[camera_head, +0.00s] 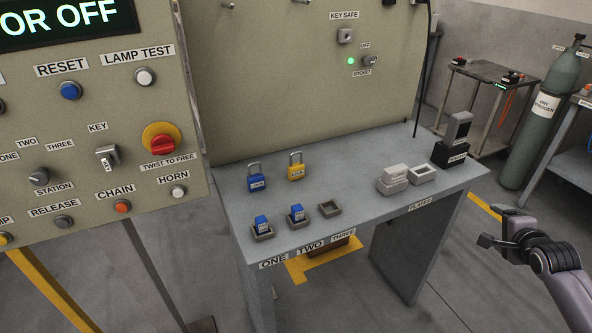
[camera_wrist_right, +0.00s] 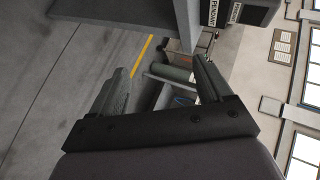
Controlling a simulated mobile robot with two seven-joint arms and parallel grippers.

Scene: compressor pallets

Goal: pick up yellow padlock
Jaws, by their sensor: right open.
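The yellow padlock (camera_head: 296,168) stands upright on the grey table (camera_head: 350,190), towards the back left, with its shackle up. A blue padlock (camera_head: 257,177) stands just left of it. My right gripper (camera_head: 493,226) is off the table's right side in the head view, well apart from the padlock. In the right wrist view my right gripper (camera_wrist_right: 160,88) is open, with nothing between its fingers. The padlock does not show in that view. My left gripper is not in view.
Two blue blocks sit in small trays (camera_head: 263,231) marked ONE and TWO; tray THREE (camera_head: 330,208) is empty. Pale blocks (camera_head: 393,178) and a dark pendant holder (camera_head: 450,154) stand at the right. A control panel (camera_head: 90,120) rises at the left. A gas cylinder (camera_head: 540,120) stands behind my right arm.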

